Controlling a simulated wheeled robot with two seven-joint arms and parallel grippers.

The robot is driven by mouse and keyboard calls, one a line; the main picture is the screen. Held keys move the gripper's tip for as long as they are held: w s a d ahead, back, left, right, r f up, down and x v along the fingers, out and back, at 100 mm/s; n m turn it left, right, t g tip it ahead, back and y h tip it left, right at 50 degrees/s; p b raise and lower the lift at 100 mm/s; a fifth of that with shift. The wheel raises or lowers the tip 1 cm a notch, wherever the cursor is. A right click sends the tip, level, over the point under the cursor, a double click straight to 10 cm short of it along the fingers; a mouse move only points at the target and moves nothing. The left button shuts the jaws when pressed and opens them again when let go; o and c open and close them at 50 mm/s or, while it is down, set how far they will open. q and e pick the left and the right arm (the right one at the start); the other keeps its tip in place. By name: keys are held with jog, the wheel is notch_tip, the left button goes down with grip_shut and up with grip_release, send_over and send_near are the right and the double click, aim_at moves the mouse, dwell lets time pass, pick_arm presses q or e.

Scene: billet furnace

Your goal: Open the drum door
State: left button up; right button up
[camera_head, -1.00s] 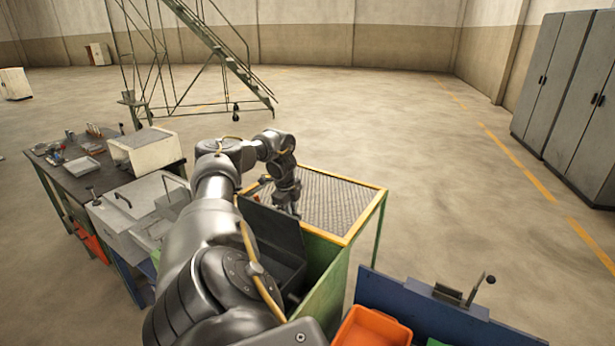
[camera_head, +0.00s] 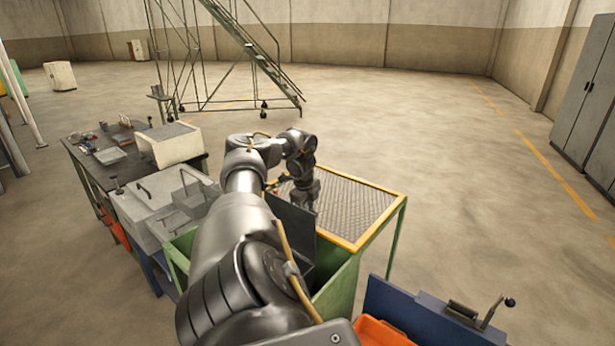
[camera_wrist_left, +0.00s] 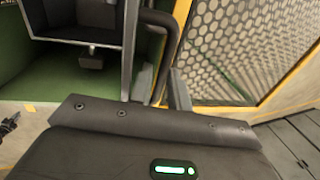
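The drum door (camera_head: 293,222) appears as a dark upright panel beside the mesh-topped green machine in the head view. In the left wrist view the door (camera_wrist_left: 131,42) shows nearly edge-on, with a dark curved handle (camera_wrist_left: 165,55) on its right side. A dark open box (camera_wrist_left: 80,22) lies left of it. My left gripper (camera_head: 306,203) is at the door's mesh side. Its two grey fingers (camera_wrist_left: 162,88) are close around the handle and appear shut on it. My arm hides part of the door in the head view. My right gripper is not in view.
The yellow-framed mesh top (camera_head: 350,210) lies right of the door. A workbench (camera_head: 85,165) with a pale box (camera_head: 168,146) stands left. An orange bin (camera_head: 375,332) and a blue panel (camera_head: 430,315) are at the front right. Open floor (camera_head: 480,220) lies right.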

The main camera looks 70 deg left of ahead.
pick_arm(q)
jog(key=shift+o, duration=1.1)
jog(key=shift+w+a+f, duration=0.1)
jog(key=shift+a, duration=0.05)
jog(key=shift+o, duration=0.2)
jog(key=shift+a, duration=0.2)
jog(key=shift+d+r, duration=0.15)
jog(key=shift+r, duration=0.2)
notch_tip(320, 180, up, 10)
jog(key=s, duration=0.1)
jog(key=shift+s+d+p, duration=0.35)
jog(key=shift+d, duration=0.05)
jog(key=shift+f, duration=0.1)
